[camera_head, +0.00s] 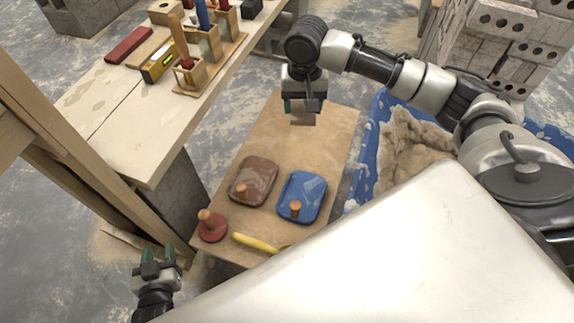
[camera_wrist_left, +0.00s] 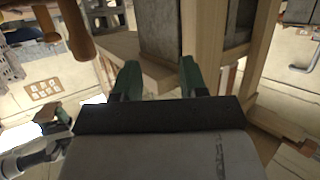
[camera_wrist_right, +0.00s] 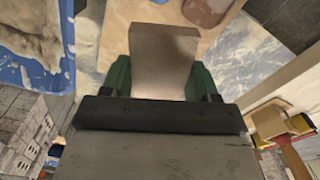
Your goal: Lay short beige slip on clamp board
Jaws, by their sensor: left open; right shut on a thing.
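My right gripper (camera_head: 304,104) is shut on a flat, short beige slip (camera_head: 302,119) and holds it above the far part of the plywood top. In the right wrist view the slip (camera_wrist_right: 165,62) sticks out between the green fingers. A wooden board (camera_head: 218,72) with several upright wooden holders, some with red or blue pieces, lies on the pale bench to the left; it may be the clamp board, but I cannot tell. My left gripper (camera_head: 158,254) is open and empty at the lower left, and its spread fingers show in the left wrist view (camera_wrist_left: 158,80).
A yellow level (camera_head: 158,62) and red bar (camera_head: 129,45) lie on the bench. A blue sand-filled tub (camera_head: 369,150) stands right.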

